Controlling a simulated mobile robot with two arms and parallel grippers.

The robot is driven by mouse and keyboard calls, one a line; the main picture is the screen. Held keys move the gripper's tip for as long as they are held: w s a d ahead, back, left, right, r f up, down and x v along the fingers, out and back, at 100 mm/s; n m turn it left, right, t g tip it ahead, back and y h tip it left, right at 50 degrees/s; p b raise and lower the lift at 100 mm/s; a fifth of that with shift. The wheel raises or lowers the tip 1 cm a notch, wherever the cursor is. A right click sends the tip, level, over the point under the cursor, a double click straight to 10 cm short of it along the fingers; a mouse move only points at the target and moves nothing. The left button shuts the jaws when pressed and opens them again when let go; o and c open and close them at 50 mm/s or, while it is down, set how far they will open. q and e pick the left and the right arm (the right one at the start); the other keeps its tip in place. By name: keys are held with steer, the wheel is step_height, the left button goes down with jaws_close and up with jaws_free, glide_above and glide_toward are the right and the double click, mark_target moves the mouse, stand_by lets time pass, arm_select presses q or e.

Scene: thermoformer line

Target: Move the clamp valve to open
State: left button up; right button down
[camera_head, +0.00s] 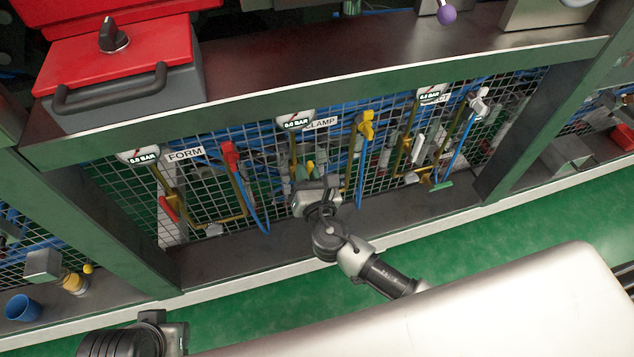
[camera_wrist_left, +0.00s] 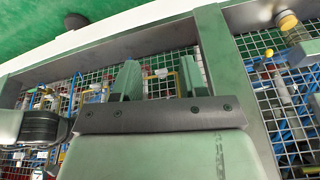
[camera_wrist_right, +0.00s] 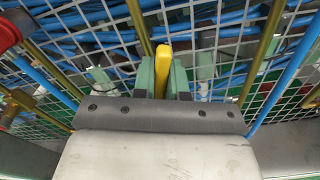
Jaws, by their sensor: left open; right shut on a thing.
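The clamp valve's yellow handle (camera_wrist_right: 163,62) stands between the two green fingers of my right gripper (camera_wrist_right: 163,78) in the right wrist view, and the fingers are shut on it. In the head view my right gripper (camera_head: 309,174) is at the mesh panel below the CLAMP label (camera_head: 321,123), and only a little yellow of the handle shows past it. The valve body is mostly hidden by the gripper. My left gripper (camera_wrist_left: 160,82) is open and empty, its fingers apart before the mesh; in the head view its arm is at the bottom left.
Left is the FORM line with a red handle (camera_head: 168,208) and red fitting (camera_head: 230,154). Right of my gripper are a yellow fitting (camera_head: 365,125) and another line with a white handle (camera_head: 418,147). Gauges reading 0.0 BAR sit above. A metal ledge (camera_head: 250,262) runs below the mesh.

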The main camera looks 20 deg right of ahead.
arm_select(q)
steer(key=shift+s, duration=0.1)
arm_select(e)
steer(key=shift+f, duration=0.1)
steer(key=shift+s+a+r+n+p, duration=0.1)
steer(key=shift+a+r+n+p, duration=0.15)
steer(key=shift+n+p, duration=0.5)
steer(key=shift+a+n+p, duration=0.25)
steer(key=shift+n+p, duration=0.25)
steer(key=shift+n, duration=0.05)
steer(key=shift+f, duration=0.15)
steer(key=c, duration=1.1)
jaws_free()
arm_select(q)
steer(key=shift+w+f, duration=0.2)
steer(key=shift+w, duration=0.2)
